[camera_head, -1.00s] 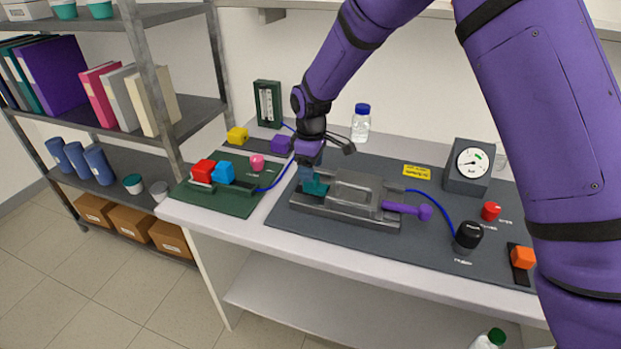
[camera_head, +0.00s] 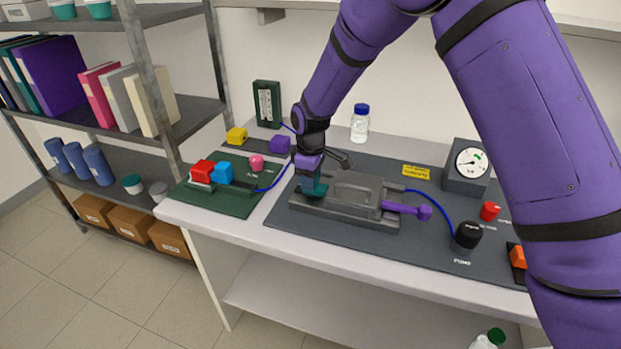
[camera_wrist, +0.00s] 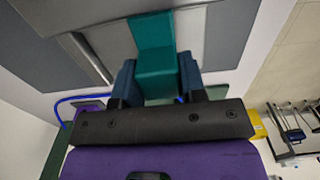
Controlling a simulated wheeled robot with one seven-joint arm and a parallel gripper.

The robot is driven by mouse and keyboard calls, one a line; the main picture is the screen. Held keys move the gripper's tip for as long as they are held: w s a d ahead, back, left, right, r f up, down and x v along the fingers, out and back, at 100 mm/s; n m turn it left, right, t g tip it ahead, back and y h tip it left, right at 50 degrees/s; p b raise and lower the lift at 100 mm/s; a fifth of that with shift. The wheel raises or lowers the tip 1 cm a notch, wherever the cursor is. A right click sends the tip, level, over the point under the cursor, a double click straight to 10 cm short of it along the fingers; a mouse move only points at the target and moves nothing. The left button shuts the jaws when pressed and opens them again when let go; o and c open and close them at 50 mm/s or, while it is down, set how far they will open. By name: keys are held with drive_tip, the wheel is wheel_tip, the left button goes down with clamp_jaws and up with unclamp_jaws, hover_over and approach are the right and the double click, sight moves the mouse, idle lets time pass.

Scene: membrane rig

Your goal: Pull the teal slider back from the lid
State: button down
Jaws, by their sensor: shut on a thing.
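The teal slider (camera_head: 313,187) sits at the left end of the grey membrane rig on the table. In the wrist view the teal slider (camera_wrist: 155,60) stands between the two dark blue fingers of my gripper (camera_wrist: 158,80), which are shut on its sides. In the head view my gripper (camera_head: 311,176) comes down on the slider from above and hides part of it. The grey lid (camera_head: 356,188) lies flat on the rig, just right of the slider. A purple handle (camera_head: 407,209) sticks out at the rig's right end.
A green panel with a red block (camera_head: 202,171) and a blue block (camera_head: 222,173) is to the left. A black knob (camera_head: 468,235), a red knob (camera_head: 489,211) and a gauge (camera_head: 470,162) are to the right. A bottle (camera_head: 360,123) stands behind.

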drive_tip(key=shift+w+a, duration=0.25)
drive_tip(key=shift+a, duration=0.4)
drive_tip(key=shift+w+a, duration=0.25)
drive_tip(key=shift+a, duration=0.4)
drive_tip(key=c, duration=0.7)
unclamp_jaws()
drive_tip(key=shift+a, duration=0.1)
wheel_tip(320, 180, up, 11)
drive_tip(key=shift+f, duration=0.1)
